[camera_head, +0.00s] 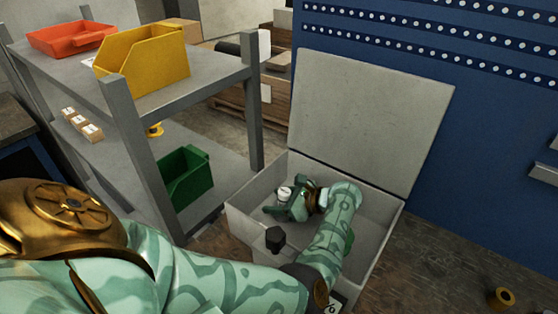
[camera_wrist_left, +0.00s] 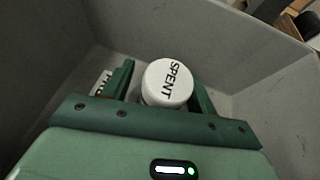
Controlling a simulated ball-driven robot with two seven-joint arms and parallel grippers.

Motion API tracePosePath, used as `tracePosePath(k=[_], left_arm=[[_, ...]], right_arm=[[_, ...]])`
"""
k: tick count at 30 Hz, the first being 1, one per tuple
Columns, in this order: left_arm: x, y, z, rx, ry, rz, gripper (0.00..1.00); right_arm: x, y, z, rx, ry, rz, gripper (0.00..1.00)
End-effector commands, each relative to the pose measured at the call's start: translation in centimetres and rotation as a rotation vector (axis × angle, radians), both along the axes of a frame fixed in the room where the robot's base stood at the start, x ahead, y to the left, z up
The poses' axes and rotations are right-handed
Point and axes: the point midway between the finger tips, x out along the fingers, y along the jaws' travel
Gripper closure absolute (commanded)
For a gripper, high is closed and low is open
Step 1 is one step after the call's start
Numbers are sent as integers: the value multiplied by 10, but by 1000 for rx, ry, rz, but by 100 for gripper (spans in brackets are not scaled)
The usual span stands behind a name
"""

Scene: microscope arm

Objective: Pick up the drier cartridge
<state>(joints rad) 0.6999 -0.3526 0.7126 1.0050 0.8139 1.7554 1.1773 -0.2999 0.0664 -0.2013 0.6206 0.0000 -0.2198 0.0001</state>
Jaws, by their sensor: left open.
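A white round cartridge (camera_wrist_left: 168,82) marked "SPENT" on its top stands inside the grey open box (camera_head: 372,253). It shows as a small white piece (camera_head: 284,193) beside my left gripper in the head view. My left gripper (camera_head: 279,204) reaches down into the box and is open. In the left wrist view its two green fingers lie on either side of the cartridge, whose lower part is partly hidden by the gripper. I cannot tell whether the fingers touch it. A small label with partly hidden letters (camera_wrist_left: 101,82) shows left of the left finger. My right gripper is not in view.
The box's raised lid (camera_head: 370,120) stands behind it. A dark knob-like object (camera_head: 275,238) is near the box's front wall. A grey shelf at left holds red (camera_head: 72,38), yellow (camera_head: 145,60) and green (camera_head: 186,175) bins.

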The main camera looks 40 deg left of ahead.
Motion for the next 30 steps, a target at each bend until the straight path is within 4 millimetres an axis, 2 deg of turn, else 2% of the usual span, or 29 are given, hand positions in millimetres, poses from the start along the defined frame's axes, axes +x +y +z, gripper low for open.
tracePosePath(k=[1, 5, 6, 19, 24, 30], left_arm=[[0, 0, 0, 0, 0, 0, 51], [0, 0, 0, 0, 0, 0, 87], [0, 0, 0, 0, 0, 0, 91], [0, 2, 4, 2, 2, 3, 91], [2, 6, 16, 4, 0, 2, 91], [5, 10, 36, 7, -2, 0, 91]], right_arm=[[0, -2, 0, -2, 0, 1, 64], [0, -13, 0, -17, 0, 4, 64], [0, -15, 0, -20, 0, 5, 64], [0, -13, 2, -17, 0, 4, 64], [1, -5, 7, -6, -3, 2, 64], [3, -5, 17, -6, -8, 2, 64]])
